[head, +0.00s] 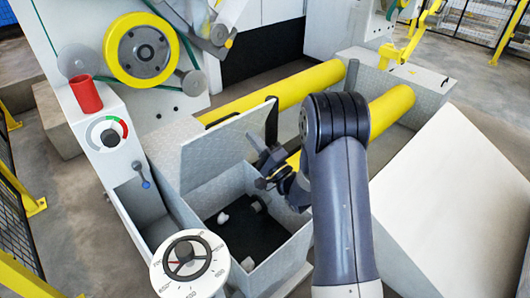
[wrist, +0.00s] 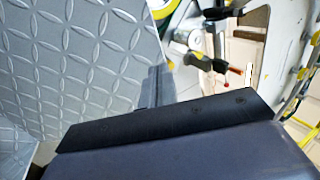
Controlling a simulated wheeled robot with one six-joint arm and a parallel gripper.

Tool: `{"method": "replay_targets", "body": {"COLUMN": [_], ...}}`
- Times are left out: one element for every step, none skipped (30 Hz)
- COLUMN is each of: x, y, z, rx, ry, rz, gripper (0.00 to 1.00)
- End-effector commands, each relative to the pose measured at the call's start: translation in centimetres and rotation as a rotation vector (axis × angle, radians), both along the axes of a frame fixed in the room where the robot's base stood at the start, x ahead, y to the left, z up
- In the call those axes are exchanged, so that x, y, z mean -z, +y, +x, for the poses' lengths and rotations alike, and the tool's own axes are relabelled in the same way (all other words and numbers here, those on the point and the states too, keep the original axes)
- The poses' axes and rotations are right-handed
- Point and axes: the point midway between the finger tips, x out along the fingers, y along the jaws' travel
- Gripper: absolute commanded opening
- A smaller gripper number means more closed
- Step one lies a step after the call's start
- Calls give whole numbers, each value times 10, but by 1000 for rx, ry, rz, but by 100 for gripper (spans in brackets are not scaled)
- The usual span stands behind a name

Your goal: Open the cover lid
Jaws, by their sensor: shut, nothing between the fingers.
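The cover lid (head: 225,150) is a grey metal plate that stands raised and tilted up over the open box (head: 272,262). The lid also fills the left of the wrist view (wrist: 75,60), where its diamond tread pattern shows close up. My gripper (head: 264,160) is at the lid's right edge, above the box opening. Its fingers are shut with nothing between them. Whether they touch the lid is not clear. In the wrist view a dark part of my gripper (wrist: 170,122) crosses the lower middle, and the fingertips are hard to make out.
The box has a dark floor (head: 248,232) with several small white pieces. A round dial (head: 190,262) stands at the front left, and a red cup-like part (head: 86,95) is behind it. Yellow rollers (head: 290,88) lie behind. A large pale slanted panel (head: 450,200) is at right.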

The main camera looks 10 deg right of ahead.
Motion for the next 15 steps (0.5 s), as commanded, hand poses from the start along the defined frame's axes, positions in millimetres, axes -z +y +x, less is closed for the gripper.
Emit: {"method": "replay_targets", "body": {"x": [-5, -7, -10, -11, -13, -15, -16, -17, -18, -18, -19, -19, -19, -19, -19], "y": [6, 8, 12, 14, 16, 18, 19, 20, 21, 22, 23, 23, 23, 24, 24], "z": [7, 11, 16, 19, 22, 25, 27, 29, 31, 32, 33, 34, 34, 35, 35], "rx": [-4, -3, -2, -2, -2, -2, -1, -1, 0, 0, 0, 0, 0, 0, 0], "ry": [-2, -2, -2, -2, -1, -1, -1, 0, 0, 1, 1, 1, 1, 1, 2], "rz": [0, 0, 0, 0, 0, 0, 0, 0, 0, 1, 1, 1, 1, 1, 1], "gripper": [0, 0, 0, 0, 0, 0, 0, 0, 0, 0, 0, 0, 0, 0, 0]}}
